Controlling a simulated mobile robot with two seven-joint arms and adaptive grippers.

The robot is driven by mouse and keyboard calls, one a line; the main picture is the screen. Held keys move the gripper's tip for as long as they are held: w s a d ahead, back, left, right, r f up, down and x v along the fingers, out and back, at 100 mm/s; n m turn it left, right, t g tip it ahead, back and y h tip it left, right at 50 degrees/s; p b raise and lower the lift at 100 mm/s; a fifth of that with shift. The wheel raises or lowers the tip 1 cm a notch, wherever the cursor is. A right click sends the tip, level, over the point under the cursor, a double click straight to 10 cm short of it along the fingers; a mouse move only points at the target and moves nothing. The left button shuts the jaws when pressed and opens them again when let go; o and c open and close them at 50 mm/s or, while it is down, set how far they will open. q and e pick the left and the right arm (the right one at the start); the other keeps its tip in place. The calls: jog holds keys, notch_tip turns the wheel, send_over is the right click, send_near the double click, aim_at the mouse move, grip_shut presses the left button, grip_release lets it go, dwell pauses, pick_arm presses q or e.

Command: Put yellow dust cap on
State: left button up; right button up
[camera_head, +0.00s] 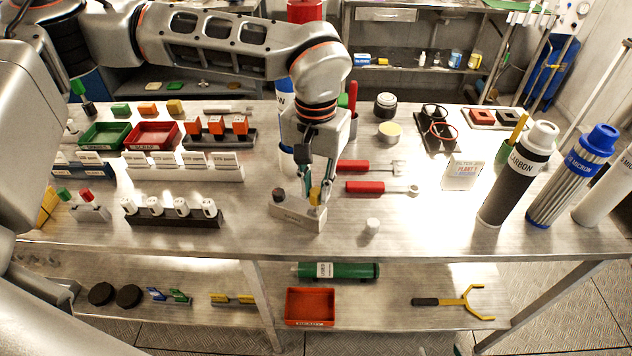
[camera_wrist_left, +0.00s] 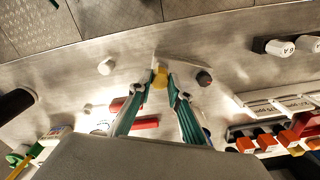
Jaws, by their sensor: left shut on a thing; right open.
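The yellow dust cap (camera_head: 315,196) is a small yellow piece at a pale holder block (camera_head: 298,213) near the front edge of the table. My left gripper (camera_head: 317,192) reaches down over the block and is shut on the yellow cap. In the left wrist view, the cap (camera_wrist_left: 160,80) sits between the fingertips of my left gripper (camera_wrist_left: 161,79). I cannot tell whether the cap still touches the block. A dark cap (camera_head: 278,194) stands at the block's left end. A small white cylinder (camera_head: 372,226) stands apart to the right. My right gripper is not in view.
Red-handled tools (camera_head: 368,187) lie behind and right of the block. A dark rack of white parts (camera_head: 172,214) stands to the left. The carbon canister (camera_head: 515,178) and a blue-capped canister (camera_head: 575,178) stand at right. The table around the white cylinder is clear.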

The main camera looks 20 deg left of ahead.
jog(key=shift+w+r, duration=0.15)
jog(key=shift+r, duration=0.15)
jog(key=shift+r, duration=0.25)
jog(key=shift+f, duration=0.2)
dwell(0.4)
pick_arm(q)
jog(key=shift+p, duration=0.6)
pick_arm(e)
jog(key=shift+r, duration=0.55)
pick_arm(q)
jog(key=shift+f+b, duration=0.7)
jog(key=shift+f, duration=0.65)
pick_arm(e)
jog(key=shift+f, duration=0.8)
pick_arm(q)
jog(key=o, duration=0.8)
jog(key=shift+r, duration=0.1)
pick_arm(e)
jog(key=shift+d+f, duration=0.1)
